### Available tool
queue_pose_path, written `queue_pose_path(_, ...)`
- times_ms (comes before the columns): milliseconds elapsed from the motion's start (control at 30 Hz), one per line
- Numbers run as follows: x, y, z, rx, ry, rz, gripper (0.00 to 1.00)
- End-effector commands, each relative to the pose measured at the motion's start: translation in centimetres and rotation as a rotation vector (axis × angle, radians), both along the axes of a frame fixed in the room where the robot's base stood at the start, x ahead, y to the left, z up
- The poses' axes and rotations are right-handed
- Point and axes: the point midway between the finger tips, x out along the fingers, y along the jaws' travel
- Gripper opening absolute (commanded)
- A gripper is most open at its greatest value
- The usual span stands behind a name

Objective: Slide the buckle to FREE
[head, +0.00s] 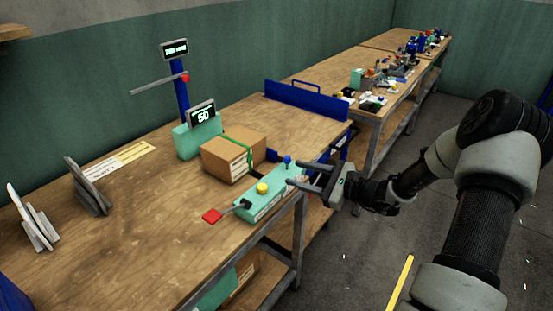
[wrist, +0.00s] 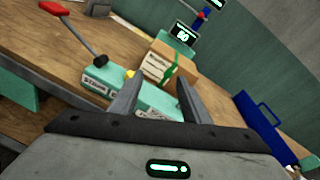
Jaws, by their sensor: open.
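My gripper (head: 312,180) is open and empty at the front edge of the workbench, its fingers pointing left toward the right end of a teal control box. The teal control box (head: 262,207) carries a yellow knob (head: 262,188), a blue knob (head: 287,160) and a lever with a red handle (head: 212,216). In the wrist view the gripper's two fingers (wrist: 158,98) stand apart over the teal box (wrist: 150,100). A cardboard box (head: 230,157) with a green strap (head: 248,155) sits behind the control box. I cannot make out the buckle or a FREE mark.
A teal display unit reading 50 (head: 200,115) and a blue post (head: 180,90) stand behind the cardboard box. Metal stands (head: 88,188) are at left. A second bench (head: 400,70) holds many small items.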

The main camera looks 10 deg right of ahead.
Motion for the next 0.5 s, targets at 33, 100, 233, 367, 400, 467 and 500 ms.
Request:
queue_pose_path(33,0.9,-1.7,-2.0,0.075,0.01,-0.075,0.43)
queue_pose_path(100,1.9,-3.6,-3.3,0.149,0.016,-0.157,0.43)
queue_pose_path(233,2.9,-5.7,-4.8,0.23,0.025,-0.25,0.43)
queue_pose_path(367,3.6,-5.9,-5.1,0.254,0.026,-0.276,0.43)
queue_pose_path(400,4.0,-5.7,-5.1,0.255,0.026,-0.277,0.43)
queue_pose_path(467,4.7,-5.2,-5.1,0.253,0.026,-0.276,0.43)
queue_pose_path(500,5.3,-4.8,-5.2,0.252,0.027,-0.274,0.43)
